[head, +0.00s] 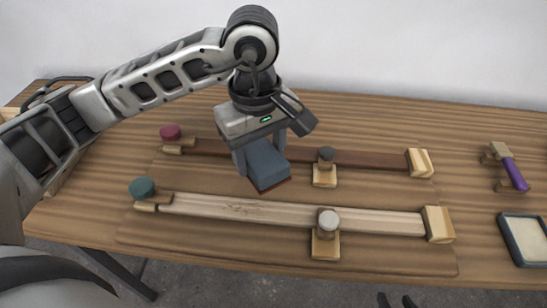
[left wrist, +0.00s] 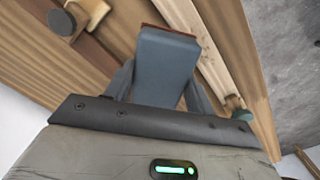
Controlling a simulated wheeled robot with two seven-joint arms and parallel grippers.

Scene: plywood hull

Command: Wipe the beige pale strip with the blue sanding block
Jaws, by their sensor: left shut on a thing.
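My left gripper (head: 263,160) is shut on the blue sanding block (head: 267,165), which has a reddish-brown underside. The block is held tilted above the board, between the dark brown strip and the beige pale strip (head: 290,212). It appears apart from both strips. The pale strip runs left to right at the front and has reddish marks near its left part. In the left wrist view the block (left wrist: 166,65) fills the middle, with the pale strip (left wrist: 208,50) beside it. Two dark fingertips of my right gripper (head: 396,300) show at the bottom edge, apart and empty.
The dark brown strip (head: 365,159) lies behind. Clamps with round knobs (head: 328,220) (head: 326,155) stand at both strips, with wooden end blocks (head: 438,224) at right. A teal knob (head: 141,187) is at front left. A purple-handled tool (head: 515,174) and a tray (head: 502,240) are at right.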

